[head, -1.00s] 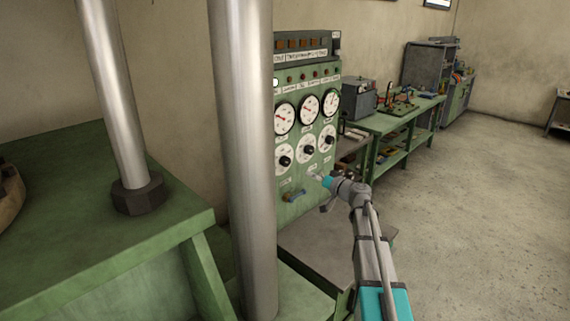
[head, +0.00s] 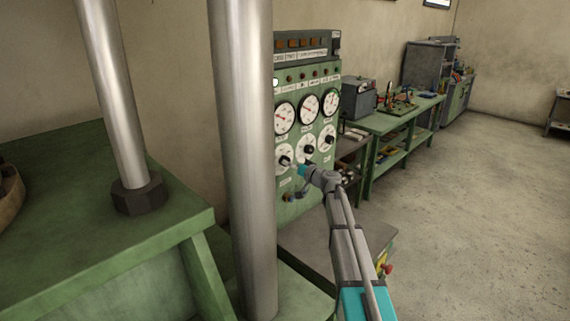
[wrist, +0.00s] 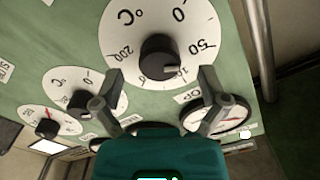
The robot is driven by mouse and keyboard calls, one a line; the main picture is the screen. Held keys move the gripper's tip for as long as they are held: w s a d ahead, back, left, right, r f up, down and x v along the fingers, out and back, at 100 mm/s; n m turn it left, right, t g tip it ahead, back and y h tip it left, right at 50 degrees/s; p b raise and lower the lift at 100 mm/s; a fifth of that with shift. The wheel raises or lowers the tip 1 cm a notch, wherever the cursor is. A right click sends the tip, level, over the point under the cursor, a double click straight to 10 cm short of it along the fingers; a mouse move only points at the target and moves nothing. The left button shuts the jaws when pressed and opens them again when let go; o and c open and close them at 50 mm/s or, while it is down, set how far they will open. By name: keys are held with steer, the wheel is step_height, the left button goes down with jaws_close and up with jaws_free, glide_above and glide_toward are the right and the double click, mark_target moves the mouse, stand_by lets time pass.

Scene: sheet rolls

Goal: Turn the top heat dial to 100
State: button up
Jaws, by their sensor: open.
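The top heat dial (wrist: 134,25) is a white disc with °C numbers on a green panel. It fills the upper middle of the wrist view, tilted, with 0, 50 and 200 readable. Its black knob (wrist: 158,58) has a light mark on the lower right side; the exact reading cannot be told. In the head view this appears to be the leftmost knob dial (head: 284,152) of the lower row. My gripper (wrist: 160,80) is open, with one finger on each side of the knob in the picture. Contact is not visible. In the head view my gripper (head: 293,166) is just below right of that dial.
Other knob dials (head: 306,149) and round gauges with red needles (head: 309,107) sit close by on the panel. A steel column (head: 245,200) stands left of the panel. A grey surface (head: 300,250) lies below. The floor (head: 470,210) at right is clear.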

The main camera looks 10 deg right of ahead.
steer(key=shift+x, duration=1.35)
steer(key=c, duration=1.1)
steer(key=shift+a, duration=0.15)
steer(key=shift+c, duration=0.2)
